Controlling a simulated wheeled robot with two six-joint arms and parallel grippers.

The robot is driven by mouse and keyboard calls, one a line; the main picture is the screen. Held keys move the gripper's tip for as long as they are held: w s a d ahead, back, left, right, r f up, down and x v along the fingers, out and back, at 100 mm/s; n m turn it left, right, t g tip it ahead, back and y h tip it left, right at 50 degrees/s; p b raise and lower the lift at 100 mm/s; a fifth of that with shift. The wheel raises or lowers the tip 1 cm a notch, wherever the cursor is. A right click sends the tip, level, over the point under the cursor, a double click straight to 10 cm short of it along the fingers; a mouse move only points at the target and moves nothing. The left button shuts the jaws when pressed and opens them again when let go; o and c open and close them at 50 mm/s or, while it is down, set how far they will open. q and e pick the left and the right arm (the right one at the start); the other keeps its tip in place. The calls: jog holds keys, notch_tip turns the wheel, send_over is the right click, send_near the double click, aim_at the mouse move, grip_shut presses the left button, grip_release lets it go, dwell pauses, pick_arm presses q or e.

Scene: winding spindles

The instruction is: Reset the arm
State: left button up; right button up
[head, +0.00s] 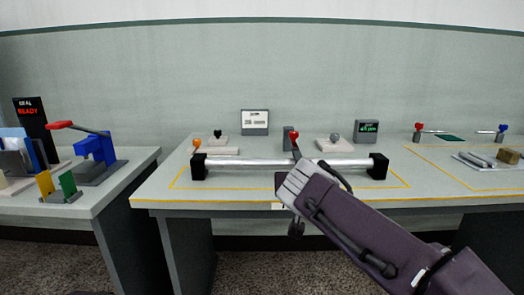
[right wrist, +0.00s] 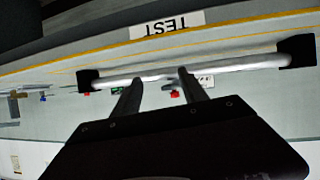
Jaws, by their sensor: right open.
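My right arm reaches in from the lower right of the head view. Its gripper (head: 293,183) is at the front of the middle table, by the near side of a silver bar (head: 245,163) with black end blocks. In the right wrist view the two dark fingers of this gripper (right wrist: 157,84) are apart, with nothing held between them. The silver bar (right wrist: 228,67) crosses beyond the fingertips there; I cannot tell whether they touch it. My left gripper is in neither view.
Behind the bar stand a red knob (head: 295,134), an orange knob (head: 197,143), a grey knob (head: 335,137) and a green-lit display (head: 366,127). A left table holds a blue press (head: 97,150). A right table holds a tray (head: 475,163). A TEST label (right wrist: 167,24) marks the front edge.

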jog(key=s+d+f+g+p, duration=0.1)
jog(key=s+d+f+g, duration=0.15)
jog(key=f, duration=0.45)
jog(key=s+d+f+n+g, duration=0.1)
jog(key=s+f+g, duration=0.15)
jog(key=f, duration=0.45)
jog(key=s+d+f+g+p, duration=0.1)
jog(key=s+d+f, duration=0.15)
jog(key=f, duration=0.45)
jog(key=s+d+f+g+y, duration=0.2)
jog(key=s+f+g, duration=0.3)
jog(key=s+f, duration=0.95)
notch_tip(320, 180, up, 39)
jog(key=s+p, duration=0.2)
jog(key=p, duration=3.6)
jog(key=shift+p, duration=0.4)
